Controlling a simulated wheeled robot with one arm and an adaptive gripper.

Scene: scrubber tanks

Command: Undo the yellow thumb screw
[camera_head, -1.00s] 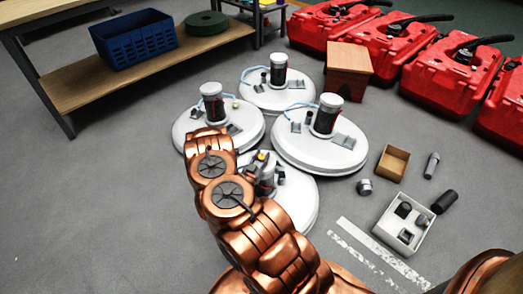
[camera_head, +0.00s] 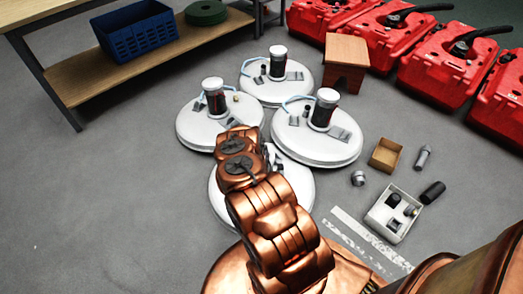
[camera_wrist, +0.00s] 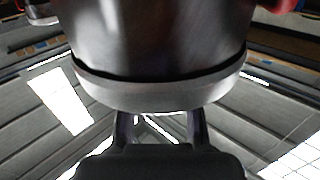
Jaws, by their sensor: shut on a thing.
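The nearest white round tank (camera_head: 219,203) lies partly under my arm in the head view. The yellow thumb screw is out of sight in both current views. In the wrist view, a dark shiny canister with a pale cap (camera_wrist: 160,95) fills the upper middle, close to the camera. My gripper (camera_wrist: 160,128) reaches up below and behind that cap. Its two fingers are slightly apart, shut on what I take to be the screw. The fingertips and the thing between them are hidden by the cap.
More white tanks with dark canisters stand close by: left (camera_head: 190,133), back (camera_head: 262,94) and right (camera_head: 318,153). A small wooden box (camera_head: 385,155), a white parts tray (camera_head: 380,228) and loose cylinders lie at right. A bench (camera_head: 70,90) stands at upper left. Floor at left is clear.

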